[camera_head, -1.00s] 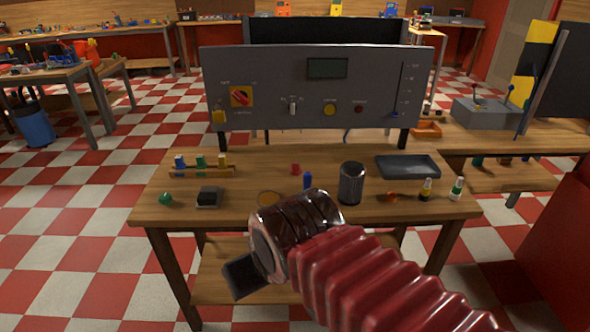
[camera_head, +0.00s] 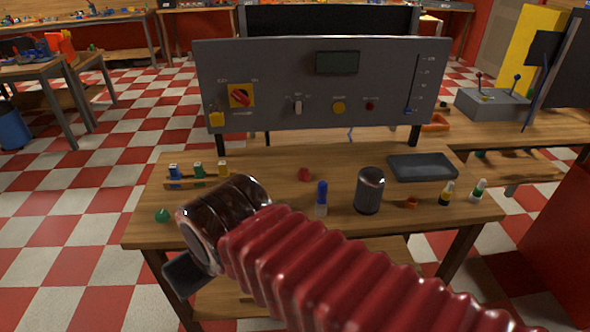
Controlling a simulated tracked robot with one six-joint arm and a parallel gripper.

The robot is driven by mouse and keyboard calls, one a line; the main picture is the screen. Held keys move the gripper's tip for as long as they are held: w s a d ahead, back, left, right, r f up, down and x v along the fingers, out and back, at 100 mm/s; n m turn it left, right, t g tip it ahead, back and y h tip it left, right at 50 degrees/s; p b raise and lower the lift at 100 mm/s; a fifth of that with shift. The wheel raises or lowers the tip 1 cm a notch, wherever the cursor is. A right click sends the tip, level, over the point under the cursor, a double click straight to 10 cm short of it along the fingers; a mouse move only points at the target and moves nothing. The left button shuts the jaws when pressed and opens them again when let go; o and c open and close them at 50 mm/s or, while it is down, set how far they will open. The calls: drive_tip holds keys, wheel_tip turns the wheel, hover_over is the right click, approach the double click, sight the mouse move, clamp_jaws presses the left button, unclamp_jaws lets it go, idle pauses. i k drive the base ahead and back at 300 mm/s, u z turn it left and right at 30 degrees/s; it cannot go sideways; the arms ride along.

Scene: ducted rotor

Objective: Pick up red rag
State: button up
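A small red lump (camera_head: 305,174) lies on the wooden workbench (camera_head: 260,165), near its middle and below the grey control panel; it may be the red rag, but it is too small to tell. My gripper (camera_head: 188,270) is at the lower left, at the end of my ribbed red arm, over the bench's front left edge. Only a dark flat piece of it shows beyond the dark round wrist, so its opening is hidden. It is apart from the red lump, which is farther back and to the right.
A blue-and-white bottle (camera_head: 321,198) and a dark canister (camera_head: 369,190) stand right of the red lump. A grey tray (camera_head: 422,167), an orange piece (camera_head: 411,202) and two small bottles are farther right. A green ball (camera_head: 162,215) is at left. The control panel (camera_head: 290,85) rises behind.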

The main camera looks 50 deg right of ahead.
sight(304, 175)
drive_tip(key=z, duration=0.25)
drive_tip(key=i, duration=0.85)
drive_tip(key=z, duration=0.55)
